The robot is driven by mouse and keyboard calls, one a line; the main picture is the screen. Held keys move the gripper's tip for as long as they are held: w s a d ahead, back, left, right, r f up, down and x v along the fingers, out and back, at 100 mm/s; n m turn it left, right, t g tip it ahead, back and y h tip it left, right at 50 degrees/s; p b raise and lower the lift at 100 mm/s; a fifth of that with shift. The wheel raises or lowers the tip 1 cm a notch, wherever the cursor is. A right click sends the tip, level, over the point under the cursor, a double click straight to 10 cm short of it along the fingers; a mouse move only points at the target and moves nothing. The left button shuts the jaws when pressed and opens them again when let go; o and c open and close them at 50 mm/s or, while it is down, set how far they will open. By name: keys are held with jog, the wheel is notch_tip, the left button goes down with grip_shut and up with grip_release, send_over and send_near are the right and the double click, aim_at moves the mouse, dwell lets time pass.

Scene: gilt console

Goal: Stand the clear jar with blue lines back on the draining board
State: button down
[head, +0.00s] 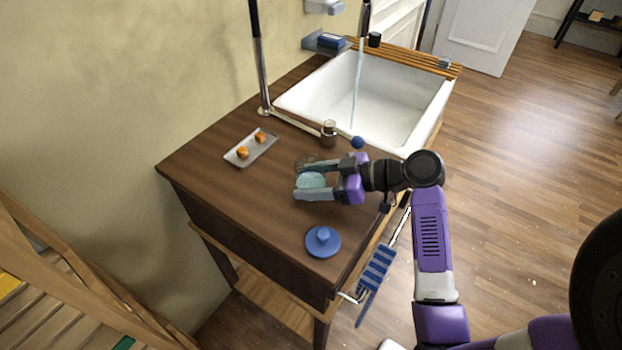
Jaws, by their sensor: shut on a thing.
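My gripper (307,181) is over the dark wooden top and shut on a clear, pale teal thing, which looks like the clear jar (311,180). The fingers hide part of it, and its blue lines are too small to make out. I cannot tell whether it touches the wood. A slatted wooden board (412,61) lies along the far edge of the white sink and looks like the draining board. A black cup (374,39) and a small grey thing (444,62) are on it.
A small glass jar (329,133) and a blue ball (357,142) are near the sink (398,98). A tray (251,149) with orange pieces is at left. A blue lid (323,241) lies in front. A tall tap post (261,65) rises behind; a blue striped cloth (376,268) hangs in front.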

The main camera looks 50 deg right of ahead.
jog(key=shift+c, duration=1.8)
grip_release()
jog(key=shift+f, duration=0.15)
jog(key=shift+r, duration=0.25)
jog(key=b+v, duration=0.1)
jog(key=v, duration=1.1)
